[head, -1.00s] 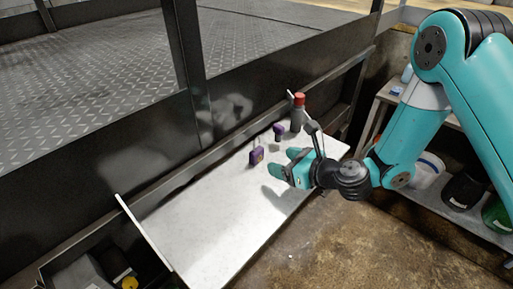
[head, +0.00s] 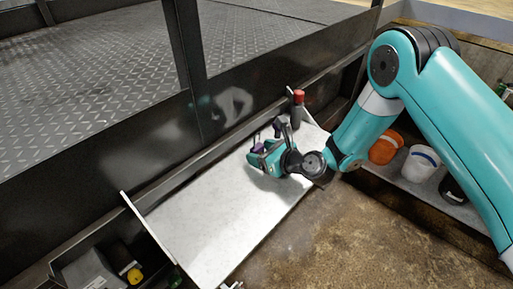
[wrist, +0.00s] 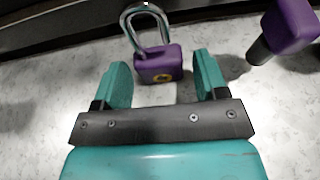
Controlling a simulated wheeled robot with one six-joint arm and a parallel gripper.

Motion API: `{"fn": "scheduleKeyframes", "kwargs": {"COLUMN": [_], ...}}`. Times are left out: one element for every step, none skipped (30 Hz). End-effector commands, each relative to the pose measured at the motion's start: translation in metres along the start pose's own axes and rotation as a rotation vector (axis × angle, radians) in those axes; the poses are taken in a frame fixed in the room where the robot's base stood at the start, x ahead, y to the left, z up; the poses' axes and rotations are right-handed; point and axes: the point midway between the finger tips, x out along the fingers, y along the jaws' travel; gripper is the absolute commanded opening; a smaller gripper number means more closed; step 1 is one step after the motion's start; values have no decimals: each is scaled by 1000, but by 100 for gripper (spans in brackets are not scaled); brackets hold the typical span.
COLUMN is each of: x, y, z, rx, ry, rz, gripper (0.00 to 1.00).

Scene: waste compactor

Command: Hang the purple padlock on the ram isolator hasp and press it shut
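A purple padlock (wrist: 158,65) with an open-looking steel shackle and a yellow mark on its face is just beyond my fingertips in the wrist view. In the head view this padlock (head: 258,148) is mostly hidden by my gripper. My gripper (wrist: 158,80) is open, its two teal fingers spread on either side of the padlock's near end, with nothing held. My gripper is low over the white shelf in the head view (head: 260,160). A second purple object (wrist: 291,25) with a dark stem lies to the right. I cannot make out the ram isolator hasp.
A grey bottle with a red cap (head: 298,105) stands at the shelf's far end. The white shelf (head: 205,215) is clear on its left part. A dark bin (head: 100,270) holds items at lower left. Orange (head: 386,148) and white (head: 421,164) containers stand on the right.

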Motion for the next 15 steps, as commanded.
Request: {"fn": "scheduleKeyframes", "kwargs": {"x": [0,0,0,0,0,0,0,0,0,-1,-1,-1,-2,-2,-3], "y": [0,0,0,0,0,0,0,0,0,0,0,0,0,0,0], "z": [0,0,0,0,0,0,0,1,1,2,2,4,5,6,8], "rx": [0,0,0,0,0,0,0,0,0,0,0,0,0,0,0], "ry": [0,0,0,0,0,0,-1,-1,-1,-1,-1,-1,-1,-1,-1], "rz": [0,0,0,0,0,0,0,0,0,0,0,0,0,-1,0], "gripper": [54,47,38,31,28,28,28,28,28,28,28,28,28,28,28]}}
